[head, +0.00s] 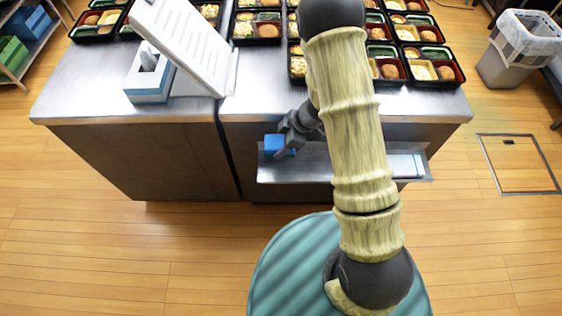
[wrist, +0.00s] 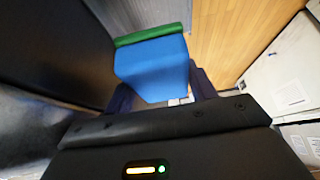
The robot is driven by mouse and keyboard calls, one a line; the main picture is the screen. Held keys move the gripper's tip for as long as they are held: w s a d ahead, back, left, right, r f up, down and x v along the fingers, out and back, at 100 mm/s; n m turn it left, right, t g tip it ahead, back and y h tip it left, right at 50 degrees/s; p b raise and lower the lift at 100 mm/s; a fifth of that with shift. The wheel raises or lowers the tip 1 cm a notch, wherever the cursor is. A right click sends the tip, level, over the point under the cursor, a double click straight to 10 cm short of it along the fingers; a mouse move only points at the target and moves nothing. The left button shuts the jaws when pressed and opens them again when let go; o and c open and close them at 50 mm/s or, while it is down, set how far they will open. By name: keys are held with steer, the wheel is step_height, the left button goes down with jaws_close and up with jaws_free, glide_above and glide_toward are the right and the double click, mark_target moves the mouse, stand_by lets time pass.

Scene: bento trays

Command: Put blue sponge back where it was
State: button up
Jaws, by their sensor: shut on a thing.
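The blue sponge (head: 278,146) shows at the left end of a metal shelf on the counter's front. In the wrist view the blue sponge (wrist: 155,65) fills the space between the dark fingers, with a green layer along its far edge. My gripper (head: 285,151) is shut on it; the fingers of my gripper (wrist: 160,90) sit on either side of the sponge in the wrist view. I cannot tell whether the sponge touches the shelf (head: 310,165). My arm hides part of the shelf's middle.
A white and blue item (head: 405,165) lies at the shelf's right end. The steel counter (head: 80,90) holds a tissue box (head: 150,80), a tilted white panel (head: 185,45) and several bento trays (head: 432,68). A grey bin (head: 508,68) stands right.

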step_height(320, 180, down, 6)
steer(key=shift+f+b, duration=0.25)
steer(key=shift+b, duration=0.2)
steer(key=shift+f, duration=2.1)
steer(key=shift+f+b, duration=0.1)
steer(key=shift+b, duration=0.2)
steer(key=o, duration=1)
steer(key=shift+c, duration=0.2)
steer(key=p+v, duration=0.1)
steer(key=v, duration=1.1)
steer(key=shift+p, duration=0.35)
